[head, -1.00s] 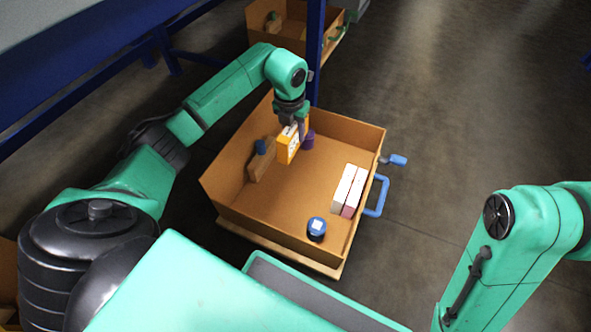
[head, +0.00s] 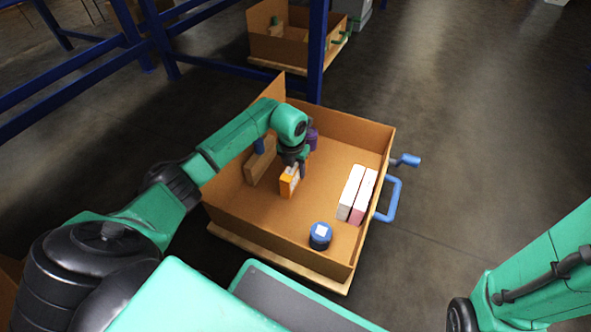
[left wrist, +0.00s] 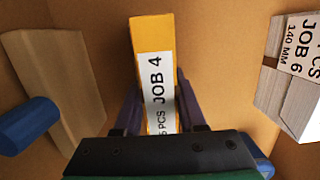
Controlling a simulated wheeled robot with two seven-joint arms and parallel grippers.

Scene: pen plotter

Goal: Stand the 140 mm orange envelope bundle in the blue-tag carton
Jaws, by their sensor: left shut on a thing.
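The orange envelope bundle (head: 289,183) is inside the cardboard carton (head: 275,238), near its middle, and looks upright. My left gripper (head: 297,168) is shut on it from above. In the left wrist view the bundle (left wrist: 154,45) carries a white label reading JOB 4, and its lower part is hidden. I cannot tell whether it touches the carton floor. The carton has a blue handle (head: 392,200) and a blue tab (head: 406,160) on its right side. My right gripper is out of view; only part of that arm shows at lower right.
Another carton (head: 290,45) stands beyond a blue post (head: 317,55).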

